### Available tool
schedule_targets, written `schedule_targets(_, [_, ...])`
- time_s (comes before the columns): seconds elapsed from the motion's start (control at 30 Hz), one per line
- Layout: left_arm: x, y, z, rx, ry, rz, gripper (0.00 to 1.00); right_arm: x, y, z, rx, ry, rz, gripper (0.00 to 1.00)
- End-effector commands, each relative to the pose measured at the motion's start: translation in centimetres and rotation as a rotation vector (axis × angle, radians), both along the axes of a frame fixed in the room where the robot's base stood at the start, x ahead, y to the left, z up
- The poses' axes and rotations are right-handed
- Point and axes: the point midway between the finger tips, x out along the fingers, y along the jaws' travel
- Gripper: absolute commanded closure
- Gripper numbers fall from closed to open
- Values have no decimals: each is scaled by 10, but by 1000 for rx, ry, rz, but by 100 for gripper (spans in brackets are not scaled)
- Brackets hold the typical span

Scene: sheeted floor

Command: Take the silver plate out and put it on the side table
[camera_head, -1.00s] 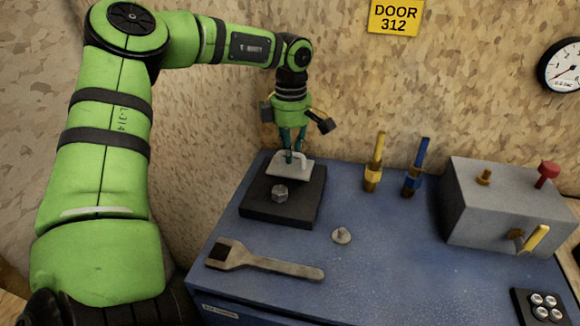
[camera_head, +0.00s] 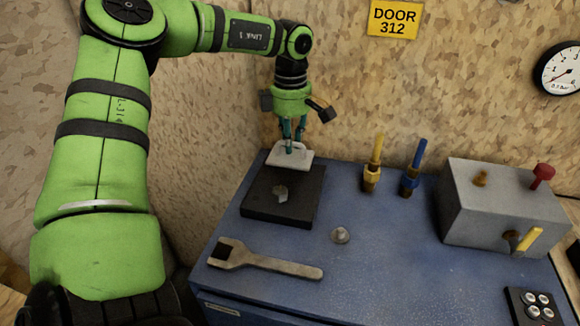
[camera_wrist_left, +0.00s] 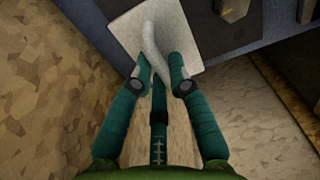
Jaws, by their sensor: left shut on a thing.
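The silver plate (camera_head: 283,156) is a light, flat square with an upright handle on top. In the head view it shows at the back of the black block (camera_head: 266,213), and it seems to be held above that block. My left gripper (camera_head: 293,148) points down and is shut on the plate's handle. In the left wrist view the plate (camera_wrist_left: 188,24) lies beyond the teal fingers (camera_wrist_left: 160,70), with the pale handle between them. My right gripper is in neither view. No side table can be made out.
On the blue cabinet top (camera_head: 385,245) are a wrench (camera_head: 265,262), a small cone (camera_head: 340,235), a yellow-tipped fitting (camera_head: 373,165), a blue-tipped fitting (camera_head: 413,170) and a grey box (camera_head: 500,215). Speckled walls stand close behind and left.

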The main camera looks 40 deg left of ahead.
Motion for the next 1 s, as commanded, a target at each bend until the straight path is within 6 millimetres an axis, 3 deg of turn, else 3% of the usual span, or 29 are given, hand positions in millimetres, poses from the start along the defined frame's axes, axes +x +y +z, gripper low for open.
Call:
schedule_targets(0.63, [0,0,11,0,-2,0,100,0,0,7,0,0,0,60])
schedule_targets(1.0, [0,0,32,-1,-3,0,100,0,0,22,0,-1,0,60])
